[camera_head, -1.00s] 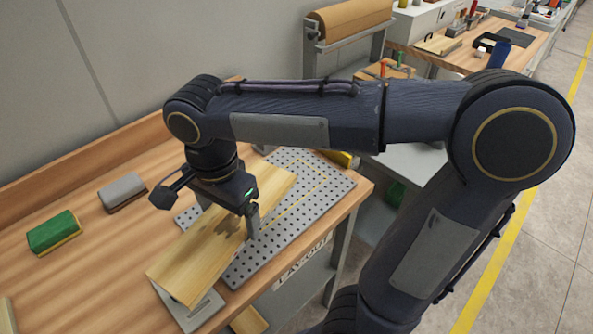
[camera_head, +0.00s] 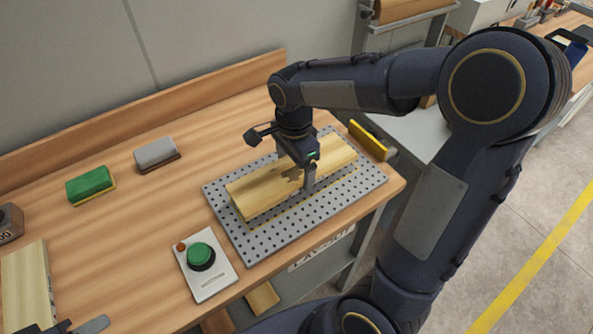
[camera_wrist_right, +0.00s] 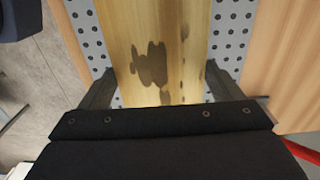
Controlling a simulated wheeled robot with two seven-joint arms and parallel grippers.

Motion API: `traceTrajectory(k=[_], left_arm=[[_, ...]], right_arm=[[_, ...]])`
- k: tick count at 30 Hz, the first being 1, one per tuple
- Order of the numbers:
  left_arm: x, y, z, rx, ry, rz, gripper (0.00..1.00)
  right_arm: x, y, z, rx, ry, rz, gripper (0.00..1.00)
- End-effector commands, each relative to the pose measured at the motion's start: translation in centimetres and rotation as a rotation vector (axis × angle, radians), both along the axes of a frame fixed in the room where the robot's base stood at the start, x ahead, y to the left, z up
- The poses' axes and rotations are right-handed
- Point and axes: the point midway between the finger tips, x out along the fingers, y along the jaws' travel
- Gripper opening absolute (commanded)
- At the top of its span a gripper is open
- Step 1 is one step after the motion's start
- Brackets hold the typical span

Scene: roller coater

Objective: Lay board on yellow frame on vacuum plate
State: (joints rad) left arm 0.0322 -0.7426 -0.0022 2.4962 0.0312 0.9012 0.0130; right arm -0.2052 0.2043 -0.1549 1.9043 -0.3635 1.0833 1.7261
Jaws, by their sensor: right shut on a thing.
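The pale wooden board (camera_head: 262,192) is over the grey perforated vacuum plate (camera_head: 370,184), lined up lengthwise with it. A thin yellow frame line (camera_head: 285,216) shows on the plate along the board's front side; the board hides much of the rest. My right gripper (camera_head: 297,170) is shut across the board's width near its middle. In the right wrist view the board (camera_wrist_right: 150,35) lies between both fingers and has dark patches on it. I cannot tell whether the board touches the plate. At the bottom left corner, part of my left gripper (camera_head: 85,326) shows; its jaws are unclear.
A control box (camera_head: 208,278) with a green button stands left of the plate. A green sponge (camera_head: 91,184), a grey eraser-like block (camera_head: 156,153) and another wooden board (camera_head: 27,285) lie further left. A yellow-edged block (camera_head: 368,139) is at the plate's back right.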

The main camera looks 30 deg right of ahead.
Motion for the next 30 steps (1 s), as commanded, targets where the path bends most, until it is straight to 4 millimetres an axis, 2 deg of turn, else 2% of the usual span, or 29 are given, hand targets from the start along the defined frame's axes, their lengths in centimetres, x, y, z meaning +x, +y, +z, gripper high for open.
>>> traceTrajectory(k=[5,12,24,25,28,30], left_arm=[[0.0,0.0,0.1,0.000,0.000,0.000,0.36],[0.0,0.0,0.0,0.000,0.000,0.000,0.36],[0.0,0.0,-0.4,0.000,0.000,0.000,0.36],[0.0,0.0,-0.3,0.000,0.000,0.000,0.36],[0.0,0.0,-0.2,0.000,0.000,0.000,0.36],[0.0,0.0,-0.2,0.000,0.000,0.000,0.36]], right_arm=[[0.6,-0.7,-1.1,0.000,0.001,-0.002,0.57],[0.8,-0.9,-4.3,-0.001,0.001,0.001,0.57],[0.8,-0.9,-4.9,0.000,-0.002,0.001,0.57],[0.8,-0.9,-4.9,0.000,-0.001,0.001,0.87],[0.8,-0.9,-4.8,0.000,-0.001,0.001,1.00],[0.8,-0.9,-4.8,0.000,-0.001,0.001,1.00]])
